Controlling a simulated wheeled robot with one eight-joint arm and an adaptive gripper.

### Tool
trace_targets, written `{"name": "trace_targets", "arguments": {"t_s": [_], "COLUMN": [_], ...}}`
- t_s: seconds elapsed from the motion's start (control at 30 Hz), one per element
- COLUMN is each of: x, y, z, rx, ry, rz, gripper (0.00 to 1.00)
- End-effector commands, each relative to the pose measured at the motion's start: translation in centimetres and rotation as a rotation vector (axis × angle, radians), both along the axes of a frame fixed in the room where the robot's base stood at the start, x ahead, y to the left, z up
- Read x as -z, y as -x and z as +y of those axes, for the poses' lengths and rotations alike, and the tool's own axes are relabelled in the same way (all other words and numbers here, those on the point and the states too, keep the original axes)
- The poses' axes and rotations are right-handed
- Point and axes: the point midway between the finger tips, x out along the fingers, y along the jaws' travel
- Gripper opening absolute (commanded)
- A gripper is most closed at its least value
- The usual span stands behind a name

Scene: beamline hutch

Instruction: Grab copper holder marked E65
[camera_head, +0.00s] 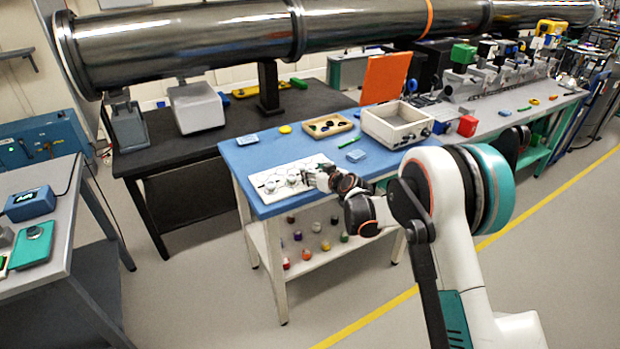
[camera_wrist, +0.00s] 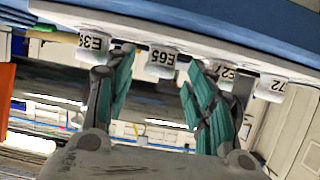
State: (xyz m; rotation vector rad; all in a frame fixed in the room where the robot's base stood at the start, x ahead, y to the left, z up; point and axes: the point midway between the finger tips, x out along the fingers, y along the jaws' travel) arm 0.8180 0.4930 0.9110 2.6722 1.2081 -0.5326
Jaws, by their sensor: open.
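The holder marked E65 (camera_wrist: 161,58) shows in the wrist view as a pale cylinder with a black-on-white label, at the edge of a white board (camera_wrist: 215,48). The picture looks upside down. My gripper (camera_wrist: 158,80) is open, with one teal finger on each side of the E65 holder's line. I cannot tell if either finger touches it. In the head view my gripper (camera_head: 318,178) is low at the right end of the white board (camera_head: 283,194) on the blue table; the E65 label is not readable there.
Other labelled holders flank it: one reading about E38 (camera_wrist: 93,42) close to the left finger, one partly hidden by the right finger, and one ending in 72 (camera_wrist: 271,86). A wooden tray (camera_head: 327,133) and a white box (camera_head: 397,143) stand farther back on the blue table (camera_head: 252,158).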

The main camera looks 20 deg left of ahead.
Motion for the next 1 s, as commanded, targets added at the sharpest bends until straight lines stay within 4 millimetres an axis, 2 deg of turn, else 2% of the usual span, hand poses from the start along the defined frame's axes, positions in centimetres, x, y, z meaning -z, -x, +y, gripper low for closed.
{"name": "trace_targets", "arguments": {"t_s": [0.1,0.3,0.37,0.5,0.53,0.83,1.0], "x": [0.49,0.39,0.38,0.39,0.39,0.33,-0.48], "y": [-0.72,-0.78,-0.77,-0.77,-0.77,-0.77,-0.77], "z": [0.81,0.87,0.87,0.86,0.86,0.84,0.84], "rx": [0.000,0.001,0.000,0.000,0.000,0.000,0.001], "ry": [0.001,0.001,0.001,0.001,0.001,0.000,0.000], "rz": [-0.001,-0.001,-0.001,-0.001,-0.001,0.000,0.000], "gripper": [0.49,0.49,0.38,0.06,0.02,0.01,0.01]}}
